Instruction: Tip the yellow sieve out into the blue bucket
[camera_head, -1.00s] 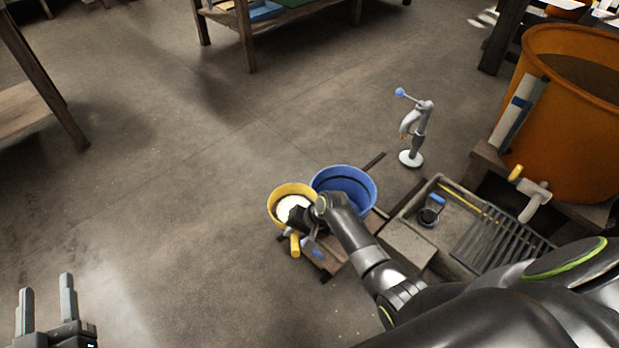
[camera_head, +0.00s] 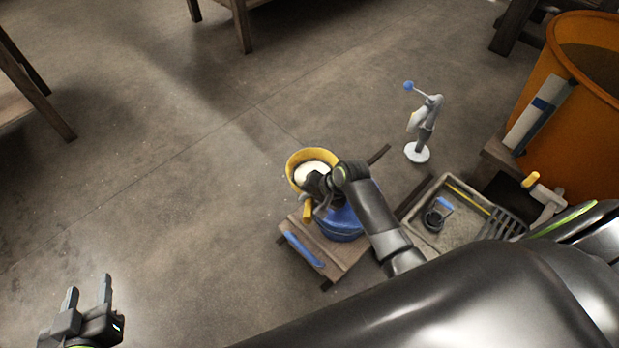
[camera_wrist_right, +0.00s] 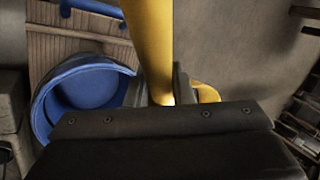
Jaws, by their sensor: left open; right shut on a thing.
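The yellow sieve (camera_head: 293,162) has a white content (camera_head: 315,169) showing inside its rim in the head view. My right gripper (camera_head: 313,192) is shut on the sieve's yellow handle, which also fills the middle of the right wrist view (camera_wrist_right: 150,45). The blue bucket (camera_head: 343,226) stands on a low wooden stand, partly hidden behind my right arm and the sieve. Its open top shows left of the handle in the right wrist view (camera_wrist_right: 85,90). The sieve appears raised, with its rim beyond the bucket. My left gripper (camera_head: 90,292) is open and empty at the lower left.
The wooden stand (camera_head: 305,258) carries a blue bar (camera_head: 303,248). A grey sink-like tray (camera_head: 450,240) with a grate, a grey stand with a blue knob (camera_head: 418,150) and a large orange barrel (camera_head: 540,90) are at the right. The floor at left is clear.

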